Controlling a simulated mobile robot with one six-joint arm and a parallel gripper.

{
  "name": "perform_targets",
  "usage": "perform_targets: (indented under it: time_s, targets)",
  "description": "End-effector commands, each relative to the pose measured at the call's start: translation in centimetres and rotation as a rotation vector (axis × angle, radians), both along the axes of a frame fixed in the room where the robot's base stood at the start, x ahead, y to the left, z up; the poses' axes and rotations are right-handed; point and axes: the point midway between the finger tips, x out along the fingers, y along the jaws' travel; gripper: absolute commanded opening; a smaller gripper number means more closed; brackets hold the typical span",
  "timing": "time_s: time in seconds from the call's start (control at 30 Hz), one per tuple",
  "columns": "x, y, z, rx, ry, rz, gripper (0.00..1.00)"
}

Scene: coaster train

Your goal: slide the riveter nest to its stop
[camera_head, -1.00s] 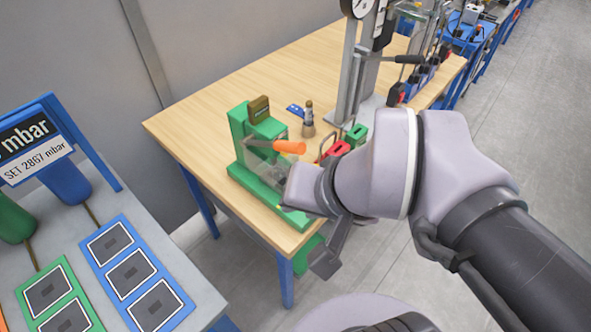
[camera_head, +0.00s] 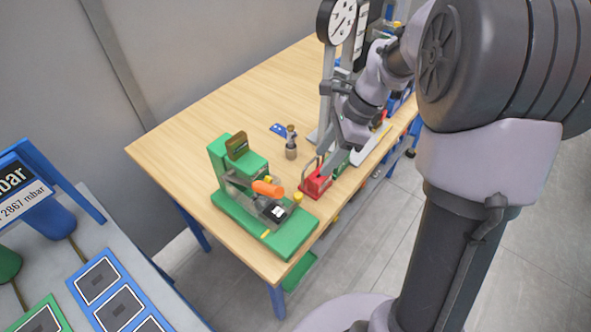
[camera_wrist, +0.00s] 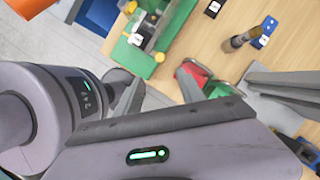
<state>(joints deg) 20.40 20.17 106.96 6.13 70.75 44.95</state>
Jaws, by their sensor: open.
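The green riveter (camera_head: 235,165) with its orange handle (camera_head: 268,188) stands at the table's near corner. Its nest, a dark block with a white label (camera_head: 275,211), sits on the front part of the green base, below the handle. The nest also shows at the top of the wrist view (camera_wrist: 137,39). Whether it touches a stop cannot be told. My gripper (camera_head: 338,145) is open and empty, above the table to the right of the riveter and apart from it. Its fingers also show in the wrist view (camera_wrist: 160,88).
A red block with a handle (camera_head: 315,184) and a green one stand below my gripper. A small brown-and-metal tool (camera_head: 291,145) and a blue plate (camera_head: 279,129) lie behind. A gauge stand (camera_head: 337,22) rises close to my arm. Bare tabletop (camera_head: 175,145) lies left of the riveter.

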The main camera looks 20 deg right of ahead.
Motion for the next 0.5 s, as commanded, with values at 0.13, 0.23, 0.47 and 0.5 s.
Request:
perform_targets:
  time_s: [0.13,0.23,0.47,0.5]
  targets:
    - [0.1,1.8,-4.9,0.001,0.004,0.005,0.46]
    - [0.3,3.0,-7.8,0.002,0.004,0.004,0.46]
    - [0.7,4.9,-12.4,-0.001,0.000,0.005,0.46]
    - [0.7,5.2,-12.8,-0.001,0.000,0.004,0.46]
